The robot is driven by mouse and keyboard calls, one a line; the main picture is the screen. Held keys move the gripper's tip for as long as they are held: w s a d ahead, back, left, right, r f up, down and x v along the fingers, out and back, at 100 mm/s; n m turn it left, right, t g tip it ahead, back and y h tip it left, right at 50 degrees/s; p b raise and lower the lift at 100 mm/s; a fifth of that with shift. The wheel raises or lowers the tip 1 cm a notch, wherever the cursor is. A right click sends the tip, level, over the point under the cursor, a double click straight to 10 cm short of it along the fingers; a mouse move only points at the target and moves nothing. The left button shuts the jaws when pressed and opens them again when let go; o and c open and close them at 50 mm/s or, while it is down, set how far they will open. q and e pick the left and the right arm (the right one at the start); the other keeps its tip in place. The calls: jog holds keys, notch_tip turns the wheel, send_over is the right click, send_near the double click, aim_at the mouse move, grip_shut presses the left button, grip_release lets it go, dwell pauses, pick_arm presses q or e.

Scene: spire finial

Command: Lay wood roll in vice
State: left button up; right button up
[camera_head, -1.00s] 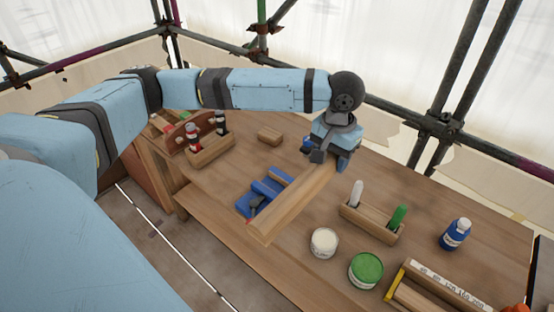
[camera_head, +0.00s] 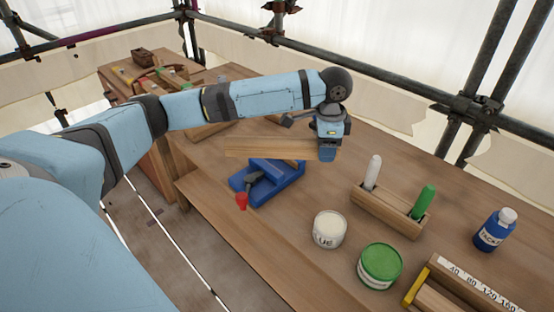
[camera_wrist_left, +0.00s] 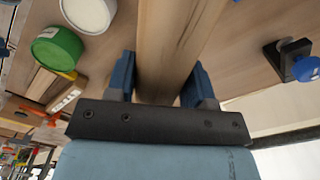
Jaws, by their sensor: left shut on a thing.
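The wood roll (camera_head: 270,148) is a long, square-edged light wood bar. My left gripper (camera_head: 327,151) is shut on its right end, and the bar reaches left, roughly level. In the left wrist view the bar (camera_wrist_left: 168,45) runs between the two blue fingers of the gripper (camera_wrist_left: 162,88). The blue vice (camera_head: 268,183), with a red-tipped handle, stands on the bench. The bar crosses over the back part of the vice and hides some of it; I cannot tell whether they touch. My right gripper is not in view.
A white glue can (camera_head: 330,230), a green can (camera_head: 380,266) and a wooden holder (camera_head: 388,208) with a white and a green stick stand right of the vice. A blue bottle (camera_head: 493,231) is farther right. Bare bench lies behind the holder.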

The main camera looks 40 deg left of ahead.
pick_arm(q)
jog(key=a+r+m+p, duration=0.3)
jog(key=a+r+m, duration=0.2)
jog(key=r+m, duration=0.15)
jog(key=shift+m, duration=0.85)
jog(key=f, duration=1.3)
jog(key=f+b, duration=0.1)
jog(key=f, duration=0.6)
jog(key=shift+a+f, duration=0.25)
jog(key=shift+a, duration=0.15)
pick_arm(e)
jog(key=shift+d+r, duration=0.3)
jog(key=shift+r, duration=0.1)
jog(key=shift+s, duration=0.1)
pick_arm(q)
jog(key=o, duration=1.2)
jog(key=shift+f, duration=0.1)
jog(key=shift+c, duration=0.2)
